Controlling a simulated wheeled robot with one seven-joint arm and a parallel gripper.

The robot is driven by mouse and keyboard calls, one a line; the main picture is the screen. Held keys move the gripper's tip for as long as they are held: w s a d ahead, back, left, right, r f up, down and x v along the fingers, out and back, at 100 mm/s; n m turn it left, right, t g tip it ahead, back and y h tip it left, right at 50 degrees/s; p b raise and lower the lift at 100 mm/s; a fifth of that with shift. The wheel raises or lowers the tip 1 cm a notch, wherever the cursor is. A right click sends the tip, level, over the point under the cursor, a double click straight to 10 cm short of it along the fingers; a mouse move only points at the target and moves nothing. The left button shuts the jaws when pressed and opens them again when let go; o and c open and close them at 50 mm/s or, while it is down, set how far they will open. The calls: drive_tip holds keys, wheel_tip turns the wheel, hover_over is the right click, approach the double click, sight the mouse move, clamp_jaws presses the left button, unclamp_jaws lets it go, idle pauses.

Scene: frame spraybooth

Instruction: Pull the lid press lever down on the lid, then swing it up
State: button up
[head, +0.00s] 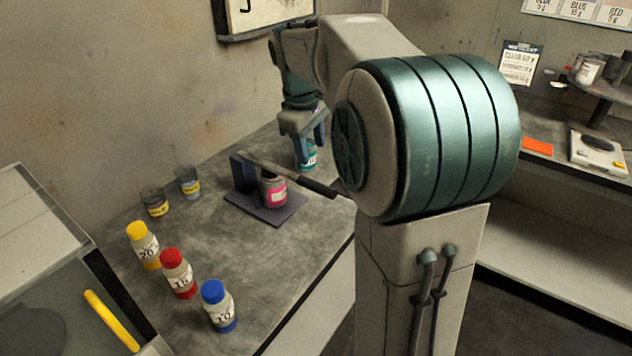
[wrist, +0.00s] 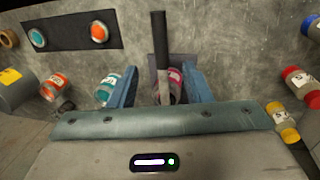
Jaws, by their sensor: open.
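The lid press has a dark base plate (head: 238,201) and an upright post. Its lever (head: 318,187) slopes down to the right from the post, over a grey can with a pink label (head: 273,193). Whether the lever touches the lid I cannot tell. My gripper (head: 308,148) points down behind the lever, in front of a teal-labelled can. In the wrist view my gripper (wrist: 159,70) is open, with blue fingers apart and empty. The lever (wrist: 159,35) and the pink can (wrist: 174,77) show between the fingers, beyond them. My arm hides part of the bench.
Yellow-capped (head: 144,246), red-capped (head: 179,274) and blue-capped (head: 219,306) bottles stand at the bench's front left. Two small cups (head: 188,184) stand near the wall. The teal-labelled can (wrist: 106,88) is beside the left finger. Bare bench lies right of the bottles.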

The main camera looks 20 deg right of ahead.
sight(317, 184)
drive_tip(key=f, duration=0.3)
drive_tip(key=d+f, duration=0.1)
drive_tip(key=f, duration=0.3)
drive_tip(key=w+d+f, duration=0.1)
drive_tip(key=f, duration=0.3)
drive_tip(key=shift+w+f, duration=0.1)
drive_tip(key=shift+f, duration=0.1)
drive_tip(key=shift+r, duration=0.1)
clamp_jaws()
